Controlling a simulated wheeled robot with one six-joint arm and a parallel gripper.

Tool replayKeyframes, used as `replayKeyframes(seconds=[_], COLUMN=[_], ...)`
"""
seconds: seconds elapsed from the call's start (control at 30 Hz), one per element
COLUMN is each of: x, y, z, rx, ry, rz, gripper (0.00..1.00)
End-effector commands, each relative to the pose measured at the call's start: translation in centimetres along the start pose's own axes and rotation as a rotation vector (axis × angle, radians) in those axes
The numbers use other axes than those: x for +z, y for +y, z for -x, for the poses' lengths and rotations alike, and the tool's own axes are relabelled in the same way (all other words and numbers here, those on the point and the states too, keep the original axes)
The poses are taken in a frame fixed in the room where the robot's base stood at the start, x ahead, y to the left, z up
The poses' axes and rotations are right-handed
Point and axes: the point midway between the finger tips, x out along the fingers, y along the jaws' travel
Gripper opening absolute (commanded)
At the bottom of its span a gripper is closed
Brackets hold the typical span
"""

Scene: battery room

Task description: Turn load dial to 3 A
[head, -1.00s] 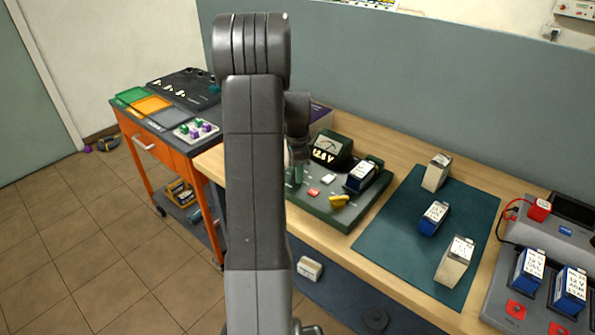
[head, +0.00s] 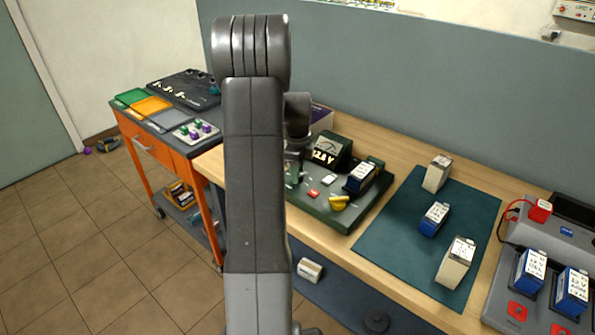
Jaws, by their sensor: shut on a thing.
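The green battery tester (head: 352,222) stands on the wooden bench, just right of my arm. It has a meter with a small display (head: 325,156), a red button (head: 313,194), a white button (head: 328,180) and a yellow knob (head: 339,202). A blue battery (head: 361,177) sits at its right side. My gripper (head: 292,172) is down at the tester's left part, mostly hidden behind my own arm. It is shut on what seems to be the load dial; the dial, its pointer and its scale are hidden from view.
A teal mat (head: 400,255) right of the tester holds several batteries. A grey charger station (head: 495,300) with blue batteries stands at far right. An orange cart (head: 150,160) with coloured trays stands at left. A grey partition (head: 430,100) runs behind the bench.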

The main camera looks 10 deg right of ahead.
Motion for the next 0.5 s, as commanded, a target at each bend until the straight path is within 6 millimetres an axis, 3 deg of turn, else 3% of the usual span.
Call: replayKeyframes(seconds=[0.3, 0.33, 0.4, 0.5], x=[0.02, 0.02, 0.02, 0.01], y=[-0.11, -0.12, -0.11, -0.07], z=[0.15, 0.15, 0.14, 0.10], rx=[-0.004, -0.004, -0.004, -0.003], ry=[-0.001, -0.001, -0.001, -0.001], rz=[0.001, 0.001, 0.001, 0.001], gripper=[0.11, 0.40, 0.54, 0.56])
